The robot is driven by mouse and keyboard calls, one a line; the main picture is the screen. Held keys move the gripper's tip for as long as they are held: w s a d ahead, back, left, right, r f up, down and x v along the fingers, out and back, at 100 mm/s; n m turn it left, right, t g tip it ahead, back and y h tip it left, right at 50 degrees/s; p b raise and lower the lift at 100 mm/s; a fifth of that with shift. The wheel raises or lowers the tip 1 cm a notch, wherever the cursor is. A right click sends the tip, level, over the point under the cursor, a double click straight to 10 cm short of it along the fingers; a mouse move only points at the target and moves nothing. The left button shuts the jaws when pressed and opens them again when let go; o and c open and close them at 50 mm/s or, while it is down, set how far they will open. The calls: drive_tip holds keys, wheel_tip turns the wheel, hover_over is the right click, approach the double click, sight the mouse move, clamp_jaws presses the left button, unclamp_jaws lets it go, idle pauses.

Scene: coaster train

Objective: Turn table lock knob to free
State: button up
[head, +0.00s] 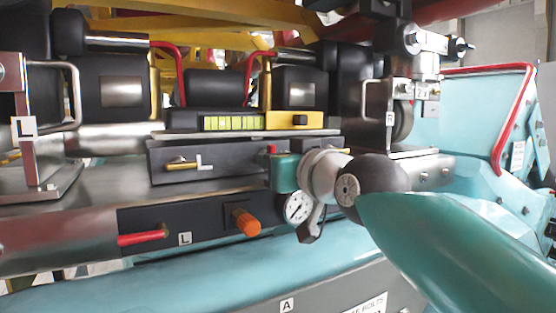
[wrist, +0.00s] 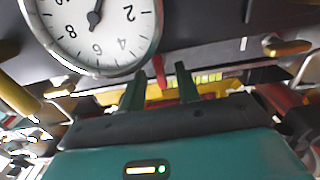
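No label naming the table lock knob is readable, so I cannot tell for sure which control it is. A small red knob or lever (head: 271,149) shows just beside my gripper (head: 285,172) in the head view. In the wrist view my gripper (wrist: 161,85) has its two dark fingers apart, with the red piece (wrist: 159,72) seen in the gap between them. I cannot tell whether they touch it. An orange knob (head: 245,222) sticks out of the lower dark panel. A brass lever (head: 182,163) sits left, also in the wrist view (wrist: 288,47).
A round dial gauge (head: 298,207) is close below my gripper and fills the upper left of the wrist view (wrist: 95,25). A red handle (head: 143,238) juts from the lower panel. A yellow-green strip (head: 232,123) lies above. Red rails (head: 500,68) stand right.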

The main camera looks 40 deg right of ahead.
drive_tip(key=v, duration=1.3)
drive_tip(key=shift+s, duration=0.2)
drive_tip(key=shift+a, duration=0.1)
